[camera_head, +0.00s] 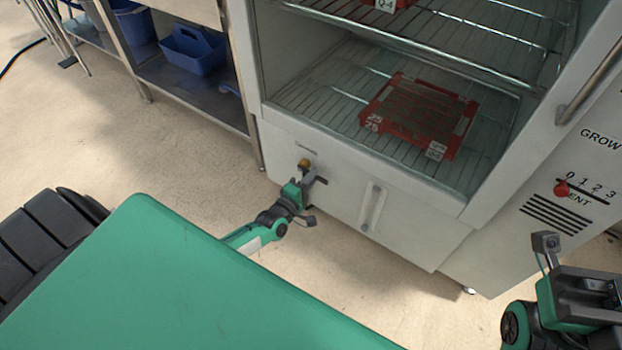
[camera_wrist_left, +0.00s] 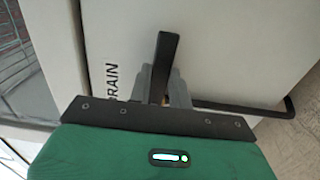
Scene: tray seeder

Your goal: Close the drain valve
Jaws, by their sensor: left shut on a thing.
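The drain valve (camera_head: 304,163) is on the white lower front panel of the cabinet, with a small brass-yellow part showing. My left gripper (camera_head: 311,181) is at the valve, just below that part. In the left wrist view, the black valve lever (camera_wrist_left: 166,52) stands between the grey fingers of my left gripper (camera_wrist_left: 164,82), which is shut on it. The lever's free end sticks out past the fingers; the valve body is mostly hidden. The word DRAIN is printed beside it. My right gripper (camera_head: 580,290) is at the lower right, partly cut off, away from the valve.
Inside the open cabinet (camera_head: 255,90), a red tray (camera_head: 372,112) lies on a wire shelf. A vertical handle (camera_head: 374,207) is right of the valve. A red vent knob (camera_head: 562,189) is further right. A metal rack (camera_head: 243,130) with blue bins stands left. Floor in front is clear.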

